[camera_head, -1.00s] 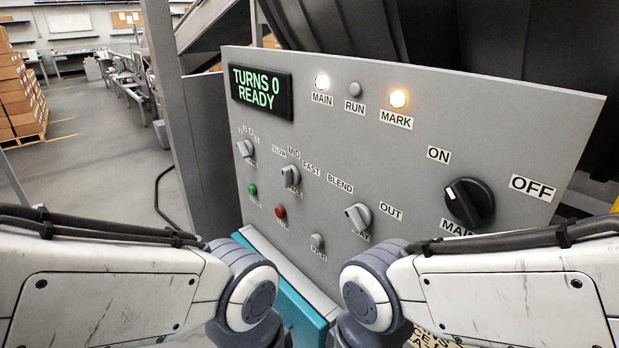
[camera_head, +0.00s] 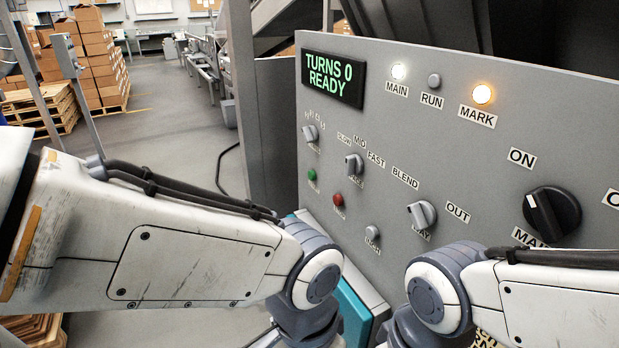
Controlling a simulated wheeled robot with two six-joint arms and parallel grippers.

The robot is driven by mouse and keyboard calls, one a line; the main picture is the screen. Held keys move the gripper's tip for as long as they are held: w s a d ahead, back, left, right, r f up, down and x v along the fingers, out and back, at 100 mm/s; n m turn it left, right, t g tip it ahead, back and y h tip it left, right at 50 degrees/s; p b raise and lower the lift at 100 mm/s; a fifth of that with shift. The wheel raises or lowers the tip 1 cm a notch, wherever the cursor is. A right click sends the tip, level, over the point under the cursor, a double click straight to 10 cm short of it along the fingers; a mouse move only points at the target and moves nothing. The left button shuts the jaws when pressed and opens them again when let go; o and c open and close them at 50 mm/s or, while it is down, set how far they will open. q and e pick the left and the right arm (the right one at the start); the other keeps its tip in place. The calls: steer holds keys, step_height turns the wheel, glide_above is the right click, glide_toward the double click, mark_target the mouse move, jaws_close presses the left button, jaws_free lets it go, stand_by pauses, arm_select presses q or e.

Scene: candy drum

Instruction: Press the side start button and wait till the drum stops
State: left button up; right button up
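The grey control panel (camera_head: 440,130) stands upright in front of me. Its display (camera_head: 334,79) reads "TURNS 0 READY". The MAIN lamp (camera_head: 398,72) is lit white, the RUN lamp (camera_head: 434,81) is dark and the MARK lamp (camera_head: 482,94) is lit amber. A green button (camera_head: 312,175) and a red button (camera_head: 338,199) sit at the panel's lower left. The black MAIN knob (camera_head: 551,214) has its white line toward ON. Both my arms show at the bottom, but neither gripper is in the picture. The drum is not clearly identifiable, and no side start button is clearly visible.
Several selector knobs, including the BLEND/OUT knob (camera_head: 421,214), and a grey button (camera_head: 373,233) are on the panel. A teal part (camera_head: 355,312) lies below it. A post (camera_head: 72,58) stands at left. Boxes on pallets (camera_head: 100,60) stand behind open floor.

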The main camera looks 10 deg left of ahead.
arm_select(q)
jaws_close()
stand_by(1.5)
